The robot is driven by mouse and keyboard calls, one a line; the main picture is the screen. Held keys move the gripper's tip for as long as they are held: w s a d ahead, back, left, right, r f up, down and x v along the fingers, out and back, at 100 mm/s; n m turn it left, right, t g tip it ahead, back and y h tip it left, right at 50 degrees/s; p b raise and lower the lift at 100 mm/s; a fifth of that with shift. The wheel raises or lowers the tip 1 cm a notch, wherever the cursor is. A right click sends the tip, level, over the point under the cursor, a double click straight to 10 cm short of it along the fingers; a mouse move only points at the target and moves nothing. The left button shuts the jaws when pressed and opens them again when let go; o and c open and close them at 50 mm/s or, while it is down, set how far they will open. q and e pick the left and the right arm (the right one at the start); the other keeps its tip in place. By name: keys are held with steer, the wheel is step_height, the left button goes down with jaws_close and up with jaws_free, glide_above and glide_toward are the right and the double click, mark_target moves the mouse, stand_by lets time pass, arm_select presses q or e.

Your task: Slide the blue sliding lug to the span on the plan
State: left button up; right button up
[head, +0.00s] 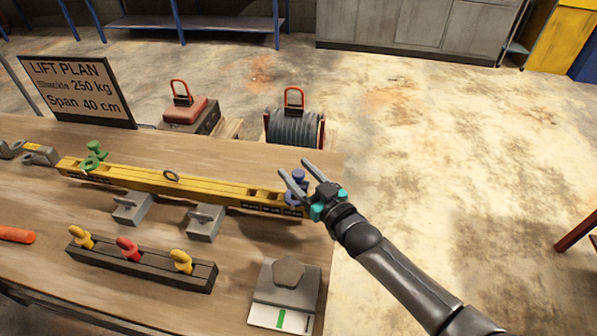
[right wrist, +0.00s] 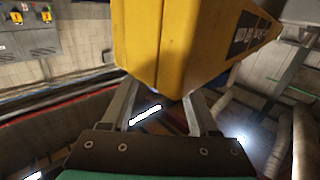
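The blue sliding lug (head: 299,176) is at the right end of the yellow beam (head: 190,186), partly hidden by my right gripper (head: 294,168). That gripper is open, its two fingers apart near the lug; I cannot tell whether they touch it. In the right wrist view the open fingers (right wrist: 159,90) show below the yellow beam's end (right wrist: 185,45), with nothing visibly clamped; the lug is not visible there. The lift plan board (head: 78,92) reads "250 kg" and "Span 40 cm". My left gripper is out of view.
A green lug (head: 94,154) is at the beam's left end. Grey supports (head: 205,222) hold the beam. A dark rack (head: 140,264) with yellow and red shackles stands in front. A cable drum (head: 293,126) stands behind.

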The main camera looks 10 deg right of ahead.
jaws_close()
stand_by(1.2)
